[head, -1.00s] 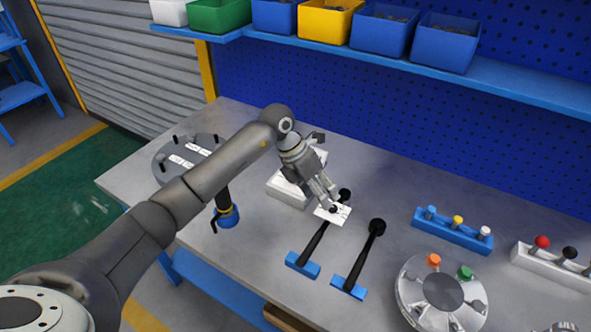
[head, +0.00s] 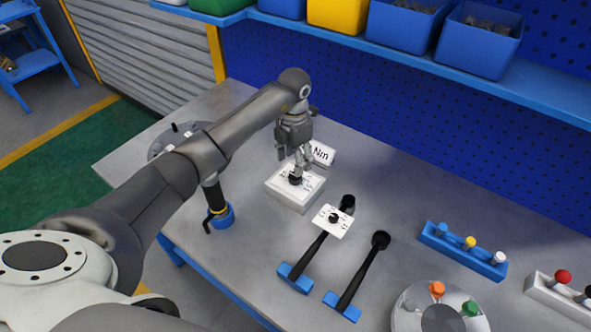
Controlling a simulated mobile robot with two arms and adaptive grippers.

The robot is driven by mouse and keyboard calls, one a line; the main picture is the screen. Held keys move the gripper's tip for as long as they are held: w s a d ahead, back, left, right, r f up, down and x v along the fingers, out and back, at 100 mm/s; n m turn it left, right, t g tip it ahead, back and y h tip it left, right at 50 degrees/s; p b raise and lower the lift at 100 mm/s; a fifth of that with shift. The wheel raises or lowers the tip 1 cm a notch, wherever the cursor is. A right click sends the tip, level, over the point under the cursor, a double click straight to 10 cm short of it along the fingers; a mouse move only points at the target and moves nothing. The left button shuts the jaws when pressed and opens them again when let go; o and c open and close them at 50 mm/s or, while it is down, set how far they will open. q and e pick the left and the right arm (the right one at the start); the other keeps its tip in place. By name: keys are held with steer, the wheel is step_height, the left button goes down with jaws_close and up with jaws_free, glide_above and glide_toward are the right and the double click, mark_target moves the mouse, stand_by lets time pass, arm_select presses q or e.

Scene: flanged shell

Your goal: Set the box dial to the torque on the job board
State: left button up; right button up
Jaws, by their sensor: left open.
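The white box (head: 292,200) sits on the bench with a black dial (head: 295,180) on its top. My left gripper (head: 297,172) points down right over this dial, its fingers open around or just above it; I cannot tell whether they touch. A white sign reading "Nm" (head: 321,153) stands behind the box. A torque wrench (head: 318,250) with a white scale plate and small black knob (head: 333,218) lies to the right of the box. A round board (head: 165,142) with pegs is at the left, mostly hidden by my arm. My right gripper is not in view.
A second black wrench (head: 364,272) lies beside the first. A blue rack (head: 463,250) with coloured pegs, a white rack (head: 565,300) and a round flanged part (head: 405,310) are at the right. A blue holder (head: 221,217) stands under my arm. Bins line the shelf (head: 545,95) above.

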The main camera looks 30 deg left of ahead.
mark_target(295, 178)
arm_select(q)
step_height(295, 178, down, 3)
steer(key=shift+f+p, duration=0.2)
steer(key=shift+p, duration=0.15)
steer(key=shift+w+f, duration=0.1)
steer(key=shift+f, duration=1.45)
steer(key=shift+c, duration=1.4)
steer(key=c, duration=0.5)
steer(key=shift+c, duration=1.3)
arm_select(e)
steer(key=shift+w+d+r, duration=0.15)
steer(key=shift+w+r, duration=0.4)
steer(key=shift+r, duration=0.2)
